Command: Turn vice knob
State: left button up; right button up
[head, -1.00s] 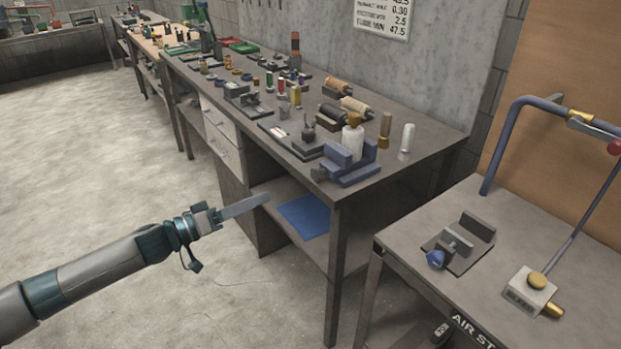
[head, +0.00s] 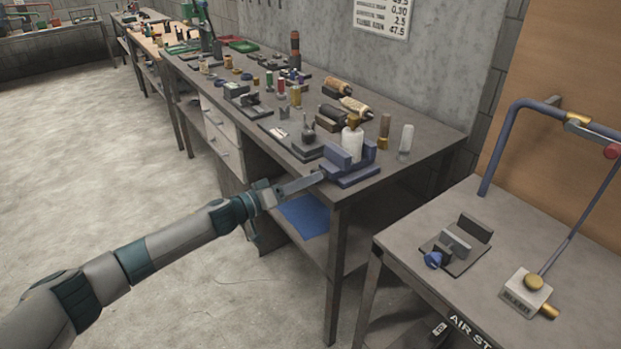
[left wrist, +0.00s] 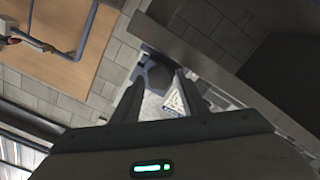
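A blue-grey vice (head: 349,168) stands on the front corner of the long bench. A white bottle with a gold top (head: 352,143) stands upright at the vice; I cannot tell whether it is clamped. My left gripper (head: 319,177) reaches in from the left, its fingertips at the vice's left side, covering the dark knob there. In the left wrist view my two fingers (left wrist: 164,100) are apart, with a dark rounded shape (left wrist: 159,75) beyond or between the tips. I cannot tell whether they touch the knob. My right gripper is not in view.
The long bench (head: 418,160) carries several bottles, rollers and fixtures behind the vice. A second table (head: 405,231) at the right holds a small fixture with a blue knob (head: 433,260) and a blue pipe frame (head: 499,140). A blue sheet (head: 304,217) lies on the lower shelf.

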pick_arm(q)
jog(key=shift+x, duration=0.8)
jog(key=c, duration=0.8)
jog(key=shift+m+p, duration=0.3)
